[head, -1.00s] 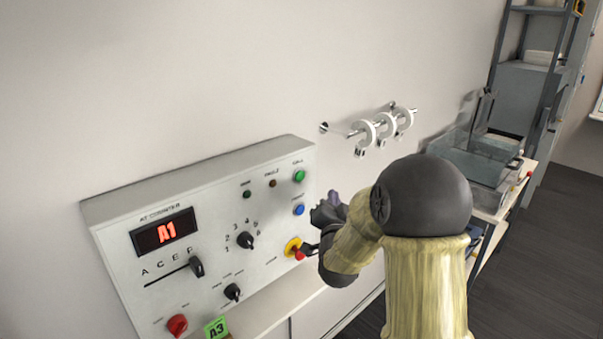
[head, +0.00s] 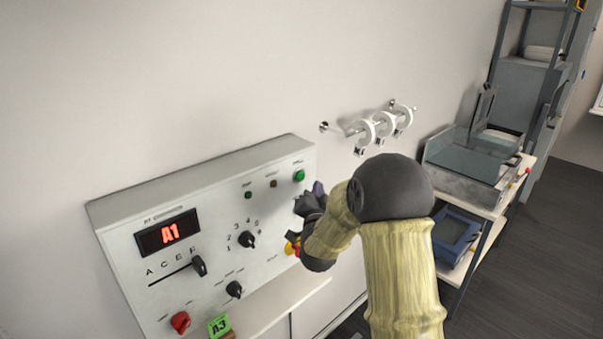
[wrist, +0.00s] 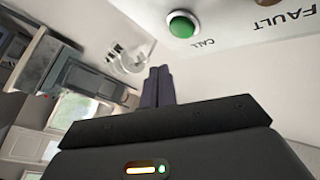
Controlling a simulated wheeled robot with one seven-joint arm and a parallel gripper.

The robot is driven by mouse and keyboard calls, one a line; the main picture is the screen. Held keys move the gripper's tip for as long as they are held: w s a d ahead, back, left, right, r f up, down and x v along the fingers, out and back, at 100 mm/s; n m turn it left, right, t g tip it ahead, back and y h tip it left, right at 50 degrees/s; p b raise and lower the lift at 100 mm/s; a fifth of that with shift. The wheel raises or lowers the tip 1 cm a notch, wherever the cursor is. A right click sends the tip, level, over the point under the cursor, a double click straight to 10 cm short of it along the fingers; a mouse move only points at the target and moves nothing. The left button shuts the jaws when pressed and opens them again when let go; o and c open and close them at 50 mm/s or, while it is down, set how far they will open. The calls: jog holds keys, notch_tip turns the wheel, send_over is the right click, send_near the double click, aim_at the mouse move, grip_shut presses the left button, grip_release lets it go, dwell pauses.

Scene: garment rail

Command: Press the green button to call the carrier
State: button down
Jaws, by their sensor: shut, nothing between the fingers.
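The green button (head: 299,176) is at the upper right of the grey control panel (head: 215,200). In the wrist view the green button (wrist: 182,25) shows at the top, with the word CALL beside it. My gripper (head: 318,190) is close to the panel's right edge, a little below and right of the button in the head view. In the wrist view my gripper (wrist: 158,72) has its fingers together and empty, with the tips apart from the button. The blue button seen earlier is hidden behind my gripper.
The panel has a red A1 display (head: 168,234), a slider, black knobs and a red knob (head: 180,322). A green A3 tag (head: 219,326) stands below. A rail with white rings (head: 378,127) is on the wall at right. A shelf with a tank (head: 470,155) is farther right.

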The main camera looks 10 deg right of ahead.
aim_at(300, 176)
jog(key=shift+w+a+b, duration=0.2)
jog(key=shift+w+a, duration=0.3)
jog(key=shift+w, duration=0.2)
jog(key=shift+w+a+b, duration=0.15)
jog(key=shift+w+a, duration=0.35)
jog(key=shift+w, duration=0.2)
jog(key=shift+f, duration=0.1)
dwell(0.9)
jog(key=shift+w+a+b, duration=0.25)
jog(key=shift+w+b, duration=0.1)
jog(key=shift+b, duration=0.05)
